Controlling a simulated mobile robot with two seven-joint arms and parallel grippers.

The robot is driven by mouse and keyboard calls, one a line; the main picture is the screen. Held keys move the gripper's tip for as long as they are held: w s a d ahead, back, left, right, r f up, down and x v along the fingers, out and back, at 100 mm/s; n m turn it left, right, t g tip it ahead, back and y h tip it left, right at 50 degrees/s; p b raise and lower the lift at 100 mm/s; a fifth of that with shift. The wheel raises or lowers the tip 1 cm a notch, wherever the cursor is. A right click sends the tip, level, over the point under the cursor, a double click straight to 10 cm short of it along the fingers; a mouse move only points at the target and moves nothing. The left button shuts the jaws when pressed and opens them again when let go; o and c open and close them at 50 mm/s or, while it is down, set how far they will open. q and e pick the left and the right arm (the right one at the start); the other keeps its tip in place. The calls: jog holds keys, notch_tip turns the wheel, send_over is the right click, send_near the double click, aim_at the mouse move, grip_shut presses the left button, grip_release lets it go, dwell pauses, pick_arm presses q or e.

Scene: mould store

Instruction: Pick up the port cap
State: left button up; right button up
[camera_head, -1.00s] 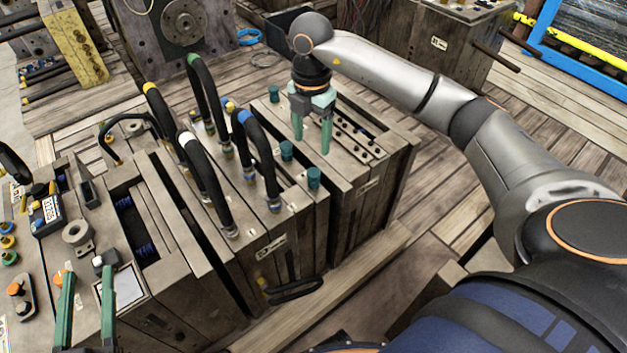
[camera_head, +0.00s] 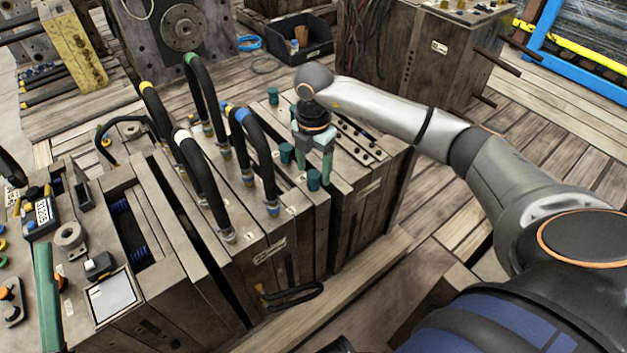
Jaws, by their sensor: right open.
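Several teal port caps stand on top of the wooden-grey mould blocks: a front cap (camera_head: 313,181), a middle cap (camera_head: 286,153) and a back cap (camera_head: 273,97). My right gripper (camera_head: 314,168) is open and points down, with its two green fingers spread. Its fingertips are low, close to the front cap, which shows just below and between them in the picture. The middle cap is just left of the left finger. I cannot tell whether any finger touches a cap.
Tall black hoses (camera_head: 200,185) arch over the blocks just left of the caps. A label plate (camera_head: 111,295) and a slotted block stand at the lower left. A dark bin (camera_head: 305,45) is at the back. Plank floor (camera_head: 540,150) is open on the right.

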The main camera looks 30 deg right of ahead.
aim_at(314, 173)
notch_tip(314, 173, down, 2)
jog(key=shift+d+f+b, duration=0.1)
jog(key=shift+f+b, duration=0.05)
jog(key=shift+b, duration=0.2)
jog(key=shift+f, duration=0.5)
pick_arm(q)
jog(key=s+r+m+h, duration=0.1)
jog(key=s+m+h, duration=0.1)
jog(key=h, duration=0.1)
jog(key=shift+s+d+r, duration=0.1)
jog(key=shift+d+r, duration=0.05)
jog(key=shift+r, duration=0.2)
pick_arm(e)
jog(key=shift+c, duration=0.3)
grip_shut()
